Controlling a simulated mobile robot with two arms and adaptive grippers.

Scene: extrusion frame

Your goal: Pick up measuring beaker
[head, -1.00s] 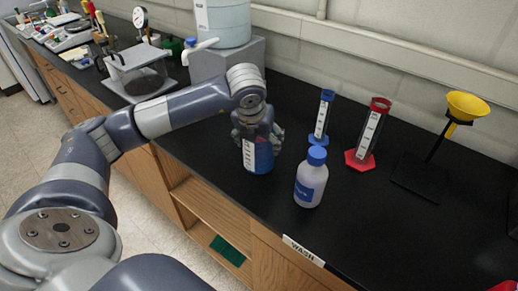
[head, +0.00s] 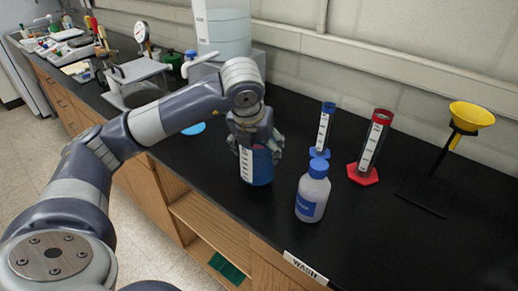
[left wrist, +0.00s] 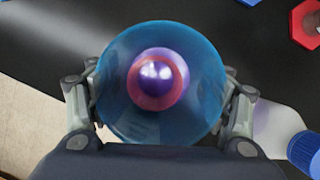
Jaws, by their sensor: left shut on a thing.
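The measuring beaker (head: 262,170) holds blue liquid and has a white scale strip on its side. My left gripper (head: 256,143) is shut around its upper part from above, near the counter's front edge. The beaker stands upright; I cannot tell whether its base touches the counter. In the left wrist view the beaker (left wrist: 120,95) shows from above as a blue round between both fingers, with a shiny purple ball shape and a reddish ring at its middle. The gripper hides the beaker's rim in the head view. My right gripper is out of view.
A blue-capped wash bottle (head: 312,195) stands close to the right. Behind it are a blue-based cylinder (head: 324,130) and a red-based cylinder (head: 371,148). A yellow funnel (head: 471,116) is further right. A blue disc (head: 193,128) lies behind my arm.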

